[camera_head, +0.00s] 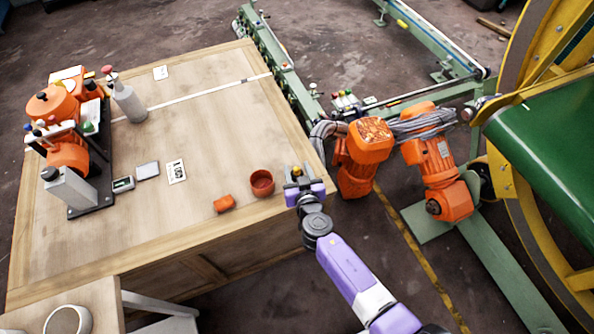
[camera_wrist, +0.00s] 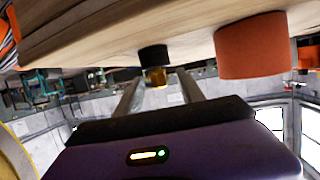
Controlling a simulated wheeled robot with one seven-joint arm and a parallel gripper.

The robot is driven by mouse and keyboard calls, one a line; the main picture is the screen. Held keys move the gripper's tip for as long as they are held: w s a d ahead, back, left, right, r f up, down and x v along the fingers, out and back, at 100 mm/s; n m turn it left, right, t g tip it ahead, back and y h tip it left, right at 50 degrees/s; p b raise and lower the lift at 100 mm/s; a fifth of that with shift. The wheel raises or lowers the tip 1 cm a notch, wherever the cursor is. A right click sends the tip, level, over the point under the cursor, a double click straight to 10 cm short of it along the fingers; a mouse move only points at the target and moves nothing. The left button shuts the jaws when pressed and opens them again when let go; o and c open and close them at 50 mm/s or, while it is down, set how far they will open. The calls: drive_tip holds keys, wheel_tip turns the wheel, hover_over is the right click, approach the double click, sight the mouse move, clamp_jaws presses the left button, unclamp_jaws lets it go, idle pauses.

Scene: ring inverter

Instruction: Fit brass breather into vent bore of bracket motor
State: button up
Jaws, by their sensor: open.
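The brass breather (camera_head: 297,171) is a small brass piece near the table's right front corner. In the wrist view the breather (camera_wrist: 156,76) shows brass with a black part against the wooden surface; this view is upside down. My gripper (camera_head: 297,178) is open, with one finger to each side of the breather in the wrist view (camera_wrist: 160,85). I cannot tell whether either finger touches it. Two orange motors stand right of the table, one close by (camera_head: 367,143) and one farther right (camera_head: 438,165). I cannot tell which is the bracket motor, and no vent bore is discernible.
The table's middle is clear.

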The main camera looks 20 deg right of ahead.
drive_tip(key=shift+w+f, duration=0.1)
drive_tip(key=shift+w, duration=0.2)
drive_tip(key=shift+c, duration=0.3)
clamp_jaws()
